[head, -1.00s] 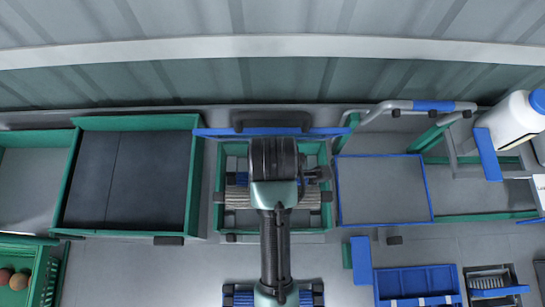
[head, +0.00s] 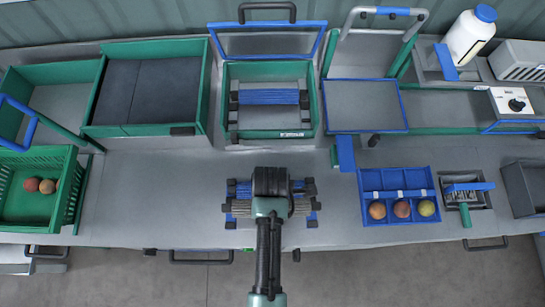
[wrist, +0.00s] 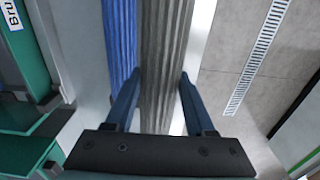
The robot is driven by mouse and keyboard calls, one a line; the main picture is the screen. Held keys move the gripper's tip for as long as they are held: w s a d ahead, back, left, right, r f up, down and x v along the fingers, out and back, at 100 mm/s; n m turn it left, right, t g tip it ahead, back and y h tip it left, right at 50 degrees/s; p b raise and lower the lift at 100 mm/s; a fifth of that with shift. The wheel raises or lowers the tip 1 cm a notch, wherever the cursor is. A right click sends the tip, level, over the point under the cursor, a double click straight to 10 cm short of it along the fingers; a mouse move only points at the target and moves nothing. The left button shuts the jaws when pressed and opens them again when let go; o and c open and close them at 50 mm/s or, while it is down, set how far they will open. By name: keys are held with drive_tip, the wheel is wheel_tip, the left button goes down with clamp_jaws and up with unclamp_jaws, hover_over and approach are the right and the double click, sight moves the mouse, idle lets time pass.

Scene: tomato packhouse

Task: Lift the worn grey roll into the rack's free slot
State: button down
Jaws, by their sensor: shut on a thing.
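The worn grey roll (head: 239,206) lies crosswise under my gripper (head: 270,195) at the rack (head: 311,186) near the bench's front edge. In the wrist view my gripper (wrist: 159,88) has its blue fingers on both sides of the ribbed grey roll (wrist: 163,50). A blue roll (head: 243,188) lies parallel, just behind the grey one; in the wrist view it (wrist: 119,35) is on the left. My wrist hides the middle of both rolls, and I cannot tell whether the grey roll rests in its slot. Another blue roll (head: 269,97) sits in the green box (head: 268,133).
The green box's blue-framed lid (head: 268,56) stands open behind. A blue tray (head: 411,216) with tomatoes and a grey holder with a brush (head: 464,205) are to the right. A green crate (head: 25,217) is at the far left. Bench (head: 150,190) left of the rack is clear.

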drive_tip(key=shift+s+f, duration=0.25)
drive_tip(key=shift+s, duration=0.05)
drive_tip(key=shift+w+f+b, duration=0.1)
drive_tip(key=shift+f+b, duration=0.6)
drive_tip(key=shift+b, duration=0.05)
wheel_tip(320, 180, down, 4)
drive_tip(key=b, duration=0.4)
drive_tip(key=shift+r, duration=0.1)
drive_tip(key=shift+f+b, duration=0.9)
drive_tip(key=shift+f, duration=0.35)
drive_tip(key=shift+f, duration=0.45)
drive_tip(key=shift+c, duration=0.8)
unclamp_jaws()
drive_tip(key=c, duration=0.3)
